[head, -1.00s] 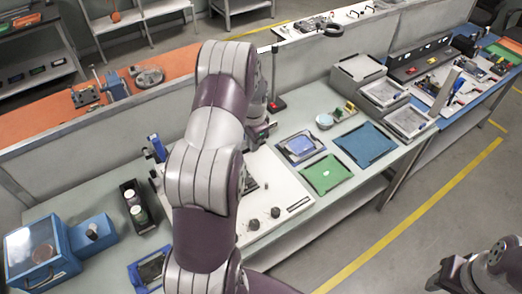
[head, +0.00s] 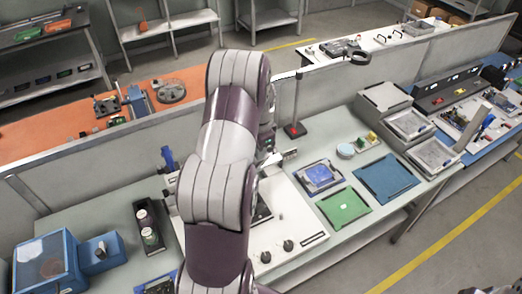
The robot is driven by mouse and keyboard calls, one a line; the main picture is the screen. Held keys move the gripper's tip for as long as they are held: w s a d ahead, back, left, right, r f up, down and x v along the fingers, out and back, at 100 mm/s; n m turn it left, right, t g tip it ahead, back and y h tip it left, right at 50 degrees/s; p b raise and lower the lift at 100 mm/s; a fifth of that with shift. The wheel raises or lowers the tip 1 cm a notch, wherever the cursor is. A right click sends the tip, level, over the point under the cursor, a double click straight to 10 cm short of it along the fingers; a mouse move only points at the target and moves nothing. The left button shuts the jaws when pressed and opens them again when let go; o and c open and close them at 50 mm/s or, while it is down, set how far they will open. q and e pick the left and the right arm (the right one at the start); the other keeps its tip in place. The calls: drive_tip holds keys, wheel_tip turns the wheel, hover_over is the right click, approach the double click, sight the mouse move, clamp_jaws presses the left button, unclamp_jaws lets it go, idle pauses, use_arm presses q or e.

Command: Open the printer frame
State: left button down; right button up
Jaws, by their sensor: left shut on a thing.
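The printer (head: 305,222) is a flat white unit on the bench, with two dark knobs (head: 288,245) on its front part and a dark patch beside my arm. My left arm crosses in front of it and hides much of it, including most of the frame. My left gripper (head: 274,157) is at the printer's back edge, largely behind my own arm. It is shut on a thin light part there, which seems to be the printer frame (head: 289,154). How far the frame is raised cannot be told. My right gripper is not visible.
Right of the printer lie a blue tray (head: 319,176), a green mat (head: 343,206) and a blue mat (head: 384,177). A red-based stand (head: 295,130) rises behind. A bottle holder (head: 150,227) and blue box (head: 47,262) stand left. A low partition (head: 70,168) runs behind the bench.

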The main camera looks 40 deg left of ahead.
use_arm(q)
drive_tip(key=shift+s+f, duration=0.1)
drive_tip(key=shift+f, duration=0.15)
drive_tip(key=c, duration=1.3)
unclamp_jaws()
drive_tip(key=shift+c, duration=0.2)
drive_tip(key=shift+o, duration=0.9)
drive_tip(key=shift+a+f, duration=0.1)
drive_tip(key=shift+a, duration=0.15)
drive_tip(key=shift+w+a+f, duration=0.1)
drive_tip(key=shift+w+a, duration=0.25)
drive_tip(key=r+b, duration=0.1)
drive_tip(key=r, duration=0.1)
drive_tip(key=r+b, duration=0.1)
drive_tip(key=r, duration=0.2)
drive_tip(key=r+b, duration=0.1)
drive_tip(key=r, duration=0.1)
drive_tip(key=shift+d+r, duration=0.3)
wheel_tip(320, 180, up, 5)
drive_tip(key=p, duration=0.4)
drive_tip(key=shift+s, duration=0.1)
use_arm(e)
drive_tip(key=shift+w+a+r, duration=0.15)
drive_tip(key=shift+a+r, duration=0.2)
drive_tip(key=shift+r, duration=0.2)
